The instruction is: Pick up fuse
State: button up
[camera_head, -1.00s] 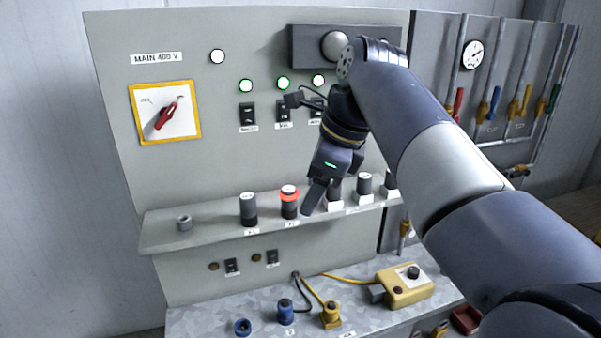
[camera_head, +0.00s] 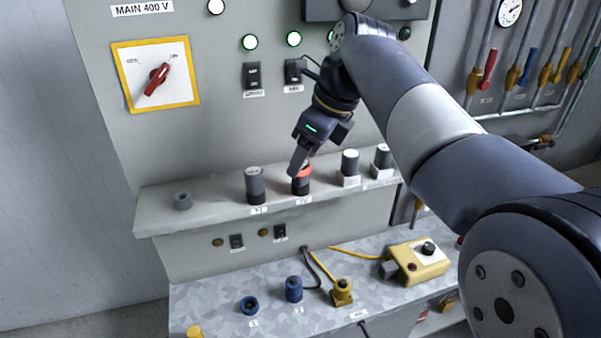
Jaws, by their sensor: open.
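Dark cylindrical fuses stand upright on the grey shelf (camera_head: 220,208). One fuse with a red band (camera_head: 302,184) stands just below and behind my fingertips. A plain dark fuse (camera_head: 255,186) stands to its left.
A short grey socket (camera_head: 183,201) sits at the shelf's left. A red rotary switch (camera_head: 153,79) is on the panel. Below, a metal bench (camera_head: 220,285) carries blue connectors (camera_head: 293,289), a yellow connector (camera_head: 342,292) and a yellow control box (camera_head: 418,262). The shelf's left end has free room.

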aim_at(300, 177)
jog(key=x, duration=0.3)
jog(key=shift+f, duration=0.1)
jog(key=shift+s, duration=0.1)
jog(key=c, duration=1)
